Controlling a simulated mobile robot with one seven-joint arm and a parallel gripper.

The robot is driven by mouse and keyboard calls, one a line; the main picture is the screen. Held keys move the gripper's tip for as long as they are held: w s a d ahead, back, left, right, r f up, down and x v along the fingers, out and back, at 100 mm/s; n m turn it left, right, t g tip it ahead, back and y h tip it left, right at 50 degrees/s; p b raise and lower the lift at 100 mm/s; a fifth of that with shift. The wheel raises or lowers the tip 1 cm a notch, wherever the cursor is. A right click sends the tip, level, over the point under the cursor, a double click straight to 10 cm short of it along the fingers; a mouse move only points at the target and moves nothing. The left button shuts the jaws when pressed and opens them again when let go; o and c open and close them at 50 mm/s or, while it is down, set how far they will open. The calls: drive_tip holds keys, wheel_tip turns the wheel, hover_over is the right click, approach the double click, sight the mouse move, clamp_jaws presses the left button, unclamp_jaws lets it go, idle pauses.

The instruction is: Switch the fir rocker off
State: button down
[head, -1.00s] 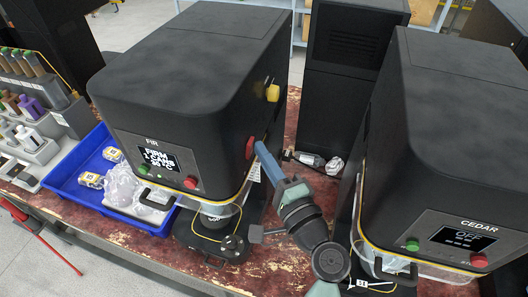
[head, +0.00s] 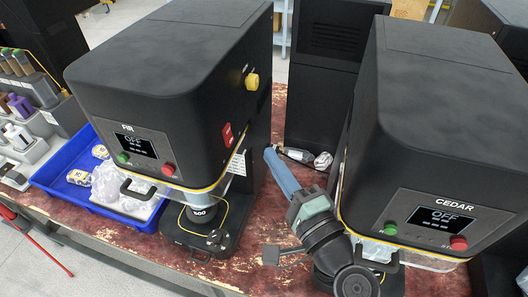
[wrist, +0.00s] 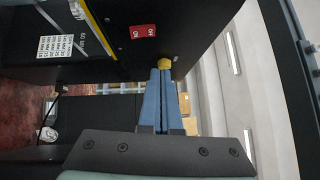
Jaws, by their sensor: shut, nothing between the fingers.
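The fir machine (head: 165,75) is the black seamer at the left, labelled FIR, and its display (head: 138,146) reads OFF. Its red rocker (head: 227,134) sits on the right side panel, below a yellow knob (head: 252,82). In the wrist view the red rocker (wrist: 143,31) shows white lettering, and the yellow knob (wrist: 165,63) appears just beyond my fingertips. My gripper (head: 270,152) is shut and empty, to the right of the rocker and apart from it. In the wrist view its blue fingers (wrist: 160,75) lie together.
The cedar machine (head: 440,120) stands close at the right, its display also reading OFF. A tall black cabinet (head: 330,80) stands behind the gap. A blue tray (head: 62,186) with bagged items is at the left. Small items (head: 300,156) lie on the worn red bench behind my gripper.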

drive_tip(key=v, duration=0.3)
drive_tip(key=shift+s+d+r+b, duration=0.1)
drive_tip(key=shift+s+r+b, duration=0.2)
drive_tip(key=shift+s+b, duration=0.1)
drive_tip(key=shift+d, duration=0.15)
